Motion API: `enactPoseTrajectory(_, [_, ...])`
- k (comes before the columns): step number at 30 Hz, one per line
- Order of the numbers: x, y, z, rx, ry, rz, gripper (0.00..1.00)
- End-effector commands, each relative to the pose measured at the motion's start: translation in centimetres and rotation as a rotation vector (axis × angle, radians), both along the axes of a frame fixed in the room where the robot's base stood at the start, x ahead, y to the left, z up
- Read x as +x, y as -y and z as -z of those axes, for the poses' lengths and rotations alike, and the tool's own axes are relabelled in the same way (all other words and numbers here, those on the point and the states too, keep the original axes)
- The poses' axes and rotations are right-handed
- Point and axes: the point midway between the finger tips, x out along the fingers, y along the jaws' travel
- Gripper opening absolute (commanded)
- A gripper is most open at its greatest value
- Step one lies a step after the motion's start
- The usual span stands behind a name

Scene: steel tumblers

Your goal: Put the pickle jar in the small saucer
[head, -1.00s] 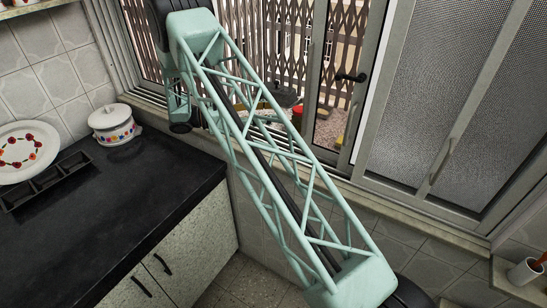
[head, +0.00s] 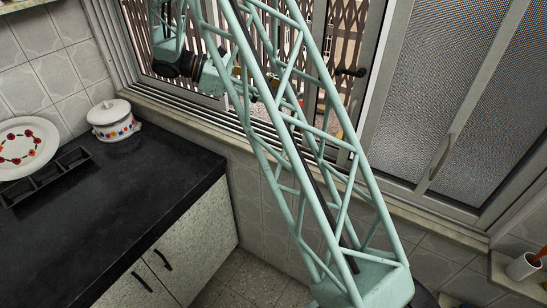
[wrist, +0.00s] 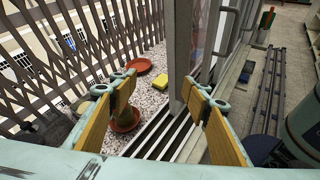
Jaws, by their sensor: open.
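My gripper (wrist: 160,79) is open in the wrist view, its two yellow-padded fingers wide apart with nothing between the pads. Beyond the fingers, a small reddish-brown saucer (wrist: 138,65) lies on the speckled ledge. A second reddish-brown dish (wrist: 124,126) shows just right of the left finger, with a dark brownish-green object on or behind it, partly covered by that finger. I cannot tell whether that object is the pickle jar. No jar can be clearly made out in the head view, where my lattice arm covers much of the window opening.
A yellow sponge-like block (wrist: 161,83) lies on the ledge near the saucer. Metal window tracks (wrist: 165,135) and a window frame post stand close to the right finger. A folding lattice grille (wrist: 60,60) borders the left. A white lidded pot (head: 113,120) stands on the black counter.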

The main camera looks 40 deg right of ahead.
Motion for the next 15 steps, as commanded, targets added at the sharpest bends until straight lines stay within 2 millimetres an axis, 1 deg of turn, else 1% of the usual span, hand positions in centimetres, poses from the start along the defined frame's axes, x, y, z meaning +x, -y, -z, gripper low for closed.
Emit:
enactPoseTrajectory(1, [-0.5,-0.3,-0.7,0.01,0.019,0.006,0.44])
enactPoseTrajectory(3, [-1.4,-0.7,-1.4,0.026,0.043,0.018,0.44])
enactPoseTrajectory(15, [-5.9,-3.3,-5.1,0.117,0.185,0.079,0.44])
